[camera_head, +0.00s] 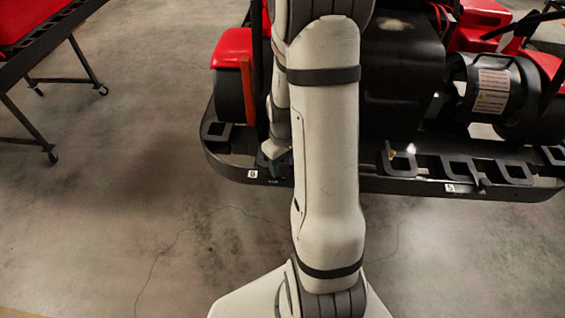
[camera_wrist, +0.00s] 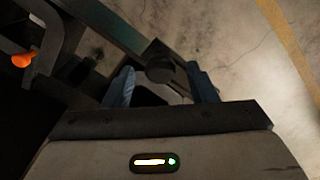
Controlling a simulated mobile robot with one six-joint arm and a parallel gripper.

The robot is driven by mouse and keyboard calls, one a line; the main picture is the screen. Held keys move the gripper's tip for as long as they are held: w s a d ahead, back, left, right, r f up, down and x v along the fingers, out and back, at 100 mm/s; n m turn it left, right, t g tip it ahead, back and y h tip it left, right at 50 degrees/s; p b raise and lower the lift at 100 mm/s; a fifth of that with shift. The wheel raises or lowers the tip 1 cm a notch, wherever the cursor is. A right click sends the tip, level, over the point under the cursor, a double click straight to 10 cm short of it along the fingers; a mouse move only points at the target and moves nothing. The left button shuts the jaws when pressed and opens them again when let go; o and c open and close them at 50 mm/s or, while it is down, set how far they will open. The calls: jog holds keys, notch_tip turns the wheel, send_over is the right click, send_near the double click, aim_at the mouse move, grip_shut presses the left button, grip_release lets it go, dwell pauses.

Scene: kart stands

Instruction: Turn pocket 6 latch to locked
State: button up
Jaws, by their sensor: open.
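The black stand rail (camera_head: 225,165) runs along the kart's near side. A small white label (camera_head: 252,173), which looks like a 6, marks the rail left of my arm. My gripper (camera_head: 275,155) is at the rail just right of this label, mostly hidden by my arm. In the wrist view my gripper (camera_wrist: 161,88) is open, its two blue-grey fingers apart. A dark round knob (camera_wrist: 159,66), apparently the pocket 6 latch, lies between and slightly beyond the fingertips. Contact and the latch's setting cannot be told.
A second label (camera_head: 449,188), apparently 5, and several black rail brackets (camera_head: 459,168) are to the right. The red and black kart (camera_head: 400,70) stands behind the rail. A wheeled rack (camera_head: 35,50) is at upper left. The concrete floor in front is clear.

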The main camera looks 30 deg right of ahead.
jog(key=shift+f, duration=0.15)
jog(key=shift+c, duration=0.2)
jog(key=shift+a, duration=0.1)
jog(key=c, duration=0.9)
